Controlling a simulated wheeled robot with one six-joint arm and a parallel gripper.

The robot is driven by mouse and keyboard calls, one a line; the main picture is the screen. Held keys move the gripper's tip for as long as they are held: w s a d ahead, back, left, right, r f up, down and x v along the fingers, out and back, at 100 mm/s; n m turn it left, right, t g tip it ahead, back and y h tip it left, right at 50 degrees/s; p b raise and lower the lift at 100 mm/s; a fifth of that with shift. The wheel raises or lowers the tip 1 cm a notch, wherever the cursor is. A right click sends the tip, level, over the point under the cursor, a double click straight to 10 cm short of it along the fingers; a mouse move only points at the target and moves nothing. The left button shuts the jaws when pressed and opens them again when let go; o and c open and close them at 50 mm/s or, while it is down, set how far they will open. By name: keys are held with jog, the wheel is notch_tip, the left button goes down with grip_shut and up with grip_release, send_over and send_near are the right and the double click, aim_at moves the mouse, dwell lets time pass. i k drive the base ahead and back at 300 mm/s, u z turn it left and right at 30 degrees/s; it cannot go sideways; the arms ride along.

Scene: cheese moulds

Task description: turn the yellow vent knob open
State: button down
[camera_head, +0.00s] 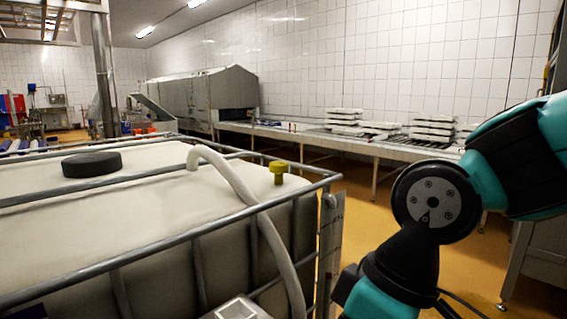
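The yellow vent knob (278,170) stands on top of a big white tank (130,210), near its far right corner. It has a wider head on a narrower stem. I cannot tell from its shape whether it is open or closed. My teal and black arm shows at the right, apart from the tank and the knob. My gripper is not in view.
Grey metal rails (190,232) cage the tank. A pale hose (240,188) arches from the tank top over the front rail, left of the knob. A black round cap (92,164) sits farther left. A conveyor (350,142) with stacked white moulds (432,128) runs behind.

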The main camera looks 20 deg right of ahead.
aim_at(278, 168)
jog(key=z, duration=0.3)
jog(key=k, duration=0.45)
jog(key=z, duration=0.85)
jog(key=i, duration=0.7)
jog(key=u, duration=0.9)
jog(key=i, duration=0.6)
jog(key=u, duration=0.6)
